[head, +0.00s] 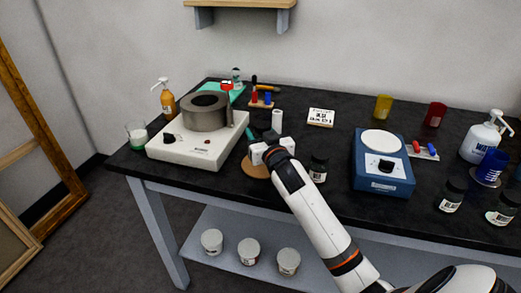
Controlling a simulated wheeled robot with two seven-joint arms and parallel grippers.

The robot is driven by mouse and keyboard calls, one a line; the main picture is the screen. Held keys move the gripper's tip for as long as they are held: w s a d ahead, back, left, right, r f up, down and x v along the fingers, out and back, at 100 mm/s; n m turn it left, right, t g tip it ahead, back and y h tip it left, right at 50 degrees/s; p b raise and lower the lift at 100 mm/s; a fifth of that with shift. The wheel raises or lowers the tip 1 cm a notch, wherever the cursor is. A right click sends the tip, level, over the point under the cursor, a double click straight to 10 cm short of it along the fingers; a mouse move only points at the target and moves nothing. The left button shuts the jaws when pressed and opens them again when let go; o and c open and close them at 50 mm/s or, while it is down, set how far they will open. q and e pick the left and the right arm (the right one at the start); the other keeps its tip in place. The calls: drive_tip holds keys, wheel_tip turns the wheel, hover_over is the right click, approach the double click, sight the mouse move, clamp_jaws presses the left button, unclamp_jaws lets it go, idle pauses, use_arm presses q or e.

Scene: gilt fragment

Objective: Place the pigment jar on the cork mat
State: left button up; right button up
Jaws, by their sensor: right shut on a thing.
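The round brown cork mat (252,170) lies on the black bench near its front edge, right of the white hotplate. My right gripper (265,151) is over the mat and covers part of it. It is shut on what looks like the pigment jar; only a dark, lid-like part (270,136) shows behind the fingers. The gripper hides the rest, and I cannot tell whether the jar touches the mat. My left gripper is not in view.
A dark-lidded jar (319,168) stands just right of my wrist. The white hotplate (185,153) with a grey pot (206,122) is on the left. A white cylinder (277,119) stands behind the gripper. A blue scale (383,178) and more dark jars (452,196) are on the right.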

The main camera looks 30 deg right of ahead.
drive_tip(key=shift+f, duration=2.25)
drive_tip(key=shift+f+b, duration=0.15)
drive_tip(key=shift+b, duration=0.2)
drive_tip(key=o, duration=1.1)
drive_tip(key=v, duration=1.2)
